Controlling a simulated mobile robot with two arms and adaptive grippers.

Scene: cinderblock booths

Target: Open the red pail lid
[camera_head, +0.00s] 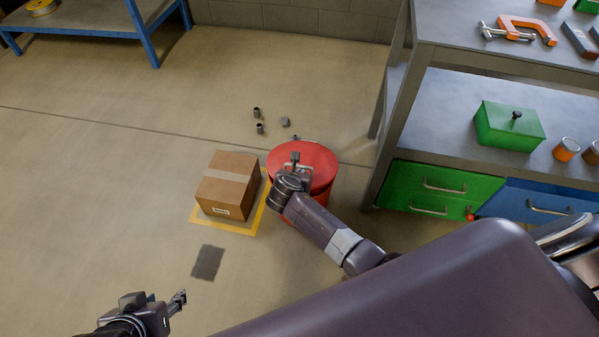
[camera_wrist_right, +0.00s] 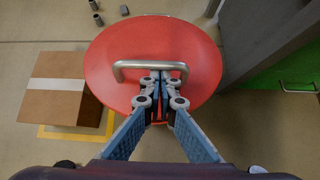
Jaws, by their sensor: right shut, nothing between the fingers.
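The red pail (camera_head: 293,215) stands on the floor in the middle of the head view, partly hidden by my right arm. Its round red lid (camera_head: 318,158) covers the top and fills the middle of the right wrist view (camera_wrist_right: 110,45). A grey bar handle (camera_wrist_right: 130,65) arches over the lid. My right gripper (camera_head: 295,163) is over the lid, its fingers shut and empty. In the wrist view its fingertips (camera_wrist_right: 160,82) are at the middle of the handle; I cannot tell whether they touch it. My left gripper (camera_head: 178,300) is low at the left, away from the pail; its finger gap is unclear.
A cardboard box (camera_head: 228,184) stands left of the pail on a yellow-marked floor square. Several small dark parts lie on the floor behind. A grey workbench (camera_head: 455,100) with green drawers (camera_head: 440,188) stands close to the pail's right. The floor at the left is open.

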